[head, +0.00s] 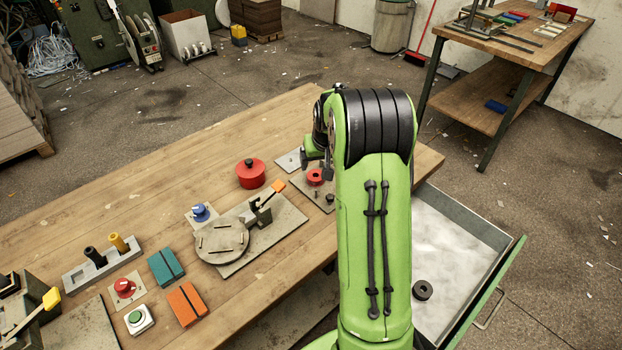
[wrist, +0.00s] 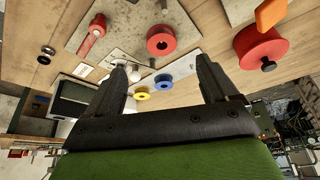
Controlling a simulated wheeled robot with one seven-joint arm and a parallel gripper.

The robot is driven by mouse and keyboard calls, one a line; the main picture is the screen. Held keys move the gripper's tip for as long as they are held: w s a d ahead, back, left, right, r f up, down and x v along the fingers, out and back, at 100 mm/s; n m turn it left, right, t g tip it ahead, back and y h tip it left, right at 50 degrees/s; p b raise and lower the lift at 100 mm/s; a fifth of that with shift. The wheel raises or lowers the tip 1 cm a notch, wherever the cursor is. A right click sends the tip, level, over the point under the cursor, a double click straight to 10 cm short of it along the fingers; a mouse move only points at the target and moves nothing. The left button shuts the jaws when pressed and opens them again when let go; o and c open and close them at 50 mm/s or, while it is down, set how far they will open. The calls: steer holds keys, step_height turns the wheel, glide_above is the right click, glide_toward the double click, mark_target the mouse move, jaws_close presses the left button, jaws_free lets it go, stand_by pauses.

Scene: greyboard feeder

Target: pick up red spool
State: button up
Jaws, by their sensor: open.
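A red spool (wrist: 160,36) with a dark centre hole sits on a grey plate in the wrist view. In the head view the red spool (head: 314,175) is just left of my arm, which hides part of its plate. My gripper (wrist: 164,68) is open, with nothing between its fingers. In the wrist picture the spool appears beyond the fingertips, between their lines and apart from both. A larger red round piece with a dark knob (wrist: 262,46) lies to the right; it also shows in the head view (head: 250,175).
A blue spool (wrist: 163,78) and a yellow spool (wrist: 142,96) show between the fingers. A red peg (wrist: 92,32) lies on a plate at left. A fixture with an orange lever (head: 278,186) stands on the bench. An open drawer (head: 450,285) is at right.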

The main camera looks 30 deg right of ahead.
glide_toward(316, 177)
steer(key=shift+x, duration=0.85)
steer(key=b+x, duration=0.1)
steer(key=x, duration=0.5)
steer(key=shift+r, duration=0.1)
steer(key=shift+c, duration=0.4)
steer(key=c, duration=1)
steer(key=shift+r, duration=0.15)
steer(key=shift+c, duration=0.2)
step_height(316, 177, up, 10)
steer(key=p, duration=0.1)
steer(key=shift+p, duration=0.35)
